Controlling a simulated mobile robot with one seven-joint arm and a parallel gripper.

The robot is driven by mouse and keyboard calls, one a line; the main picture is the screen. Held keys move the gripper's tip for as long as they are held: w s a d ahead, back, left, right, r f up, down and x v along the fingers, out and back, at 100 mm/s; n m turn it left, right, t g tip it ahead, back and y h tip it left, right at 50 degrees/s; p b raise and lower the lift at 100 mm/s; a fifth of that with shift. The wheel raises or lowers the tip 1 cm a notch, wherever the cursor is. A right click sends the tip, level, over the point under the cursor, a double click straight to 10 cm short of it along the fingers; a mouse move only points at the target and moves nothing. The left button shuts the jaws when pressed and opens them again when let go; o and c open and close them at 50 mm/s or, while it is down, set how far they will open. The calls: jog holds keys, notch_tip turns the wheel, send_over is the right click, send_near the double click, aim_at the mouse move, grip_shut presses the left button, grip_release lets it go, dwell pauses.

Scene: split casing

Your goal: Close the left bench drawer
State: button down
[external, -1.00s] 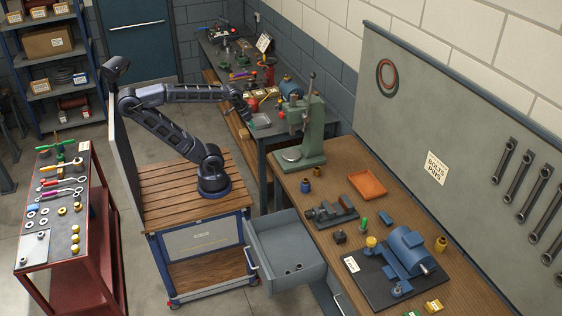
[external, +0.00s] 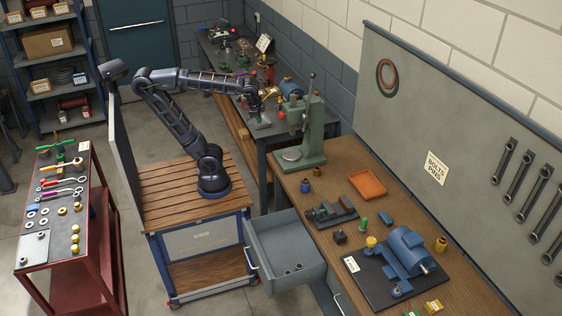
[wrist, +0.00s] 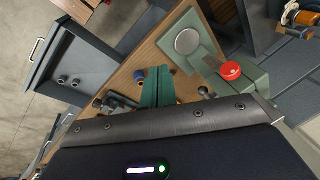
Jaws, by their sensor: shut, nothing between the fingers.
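The grey bench drawer (external: 285,240) stands pulled out from the front of the wooden bench. Its pale bar handle (external: 250,259) is on its front face, at the left. In the wrist view the open drawer (wrist: 85,50) is at upper left, its handle (wrist: 36,50) facing left. Two small dark round parts (wrist: 68,81) lie inside it. My gripper (external: 260,122) is well behind the drawer in the external view, near the green press, and not touching the drawer. In the wrist view its green fingers (wrist: 158,88) are together and empty.
The green press (external: 308,130) stands at the bench's far end, close to my gripper. A vise (external: 332,212), an orange tray (external: 367,185) and a blue motor (external: 405,250) are on the bench top (external: 318,182).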

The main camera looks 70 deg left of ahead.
jog(key=d+r+m+t+y, duration=0.2)
jog(key=d+m+t+y, duration=0.25)
jog(key=d+m, duration=1.45)
jog(key=s+d+m+t, duration=0.15)
jog(key=s+d, duration=0.35)
jog(key=d, duration=0.5)
jog(key=s+d+m+t, duration=0.1)
jog(key=s+d+t, duration=0.3)
jog(key=d, duration=0.7)
jog(key=s+d+f+m+t+h, duration=0.1)
jog(key=s+d+m+t+h, duration=0.4)
jog(key=s, duration=0.9)
jog(key=s+d+f+m+h, duration=0.1)
jog(key=s+d+m, duration=0.3)
jog(key=s+d, duration=0.65)
jog(key=s+a+f, duration=0.1)
jog(key=a+f, duration=0.1)
jog(key=f, duration=2.6)
jog(key=s+a+f, duration=0.1)
jog(key=f, duration=2.6)
jog(key=w, duration=1.3)
jog(key=shift+w, duration=0.35)
jog(key=shift+r+n, duration=0.1)
jog(key=shift+n, duration=0.15)
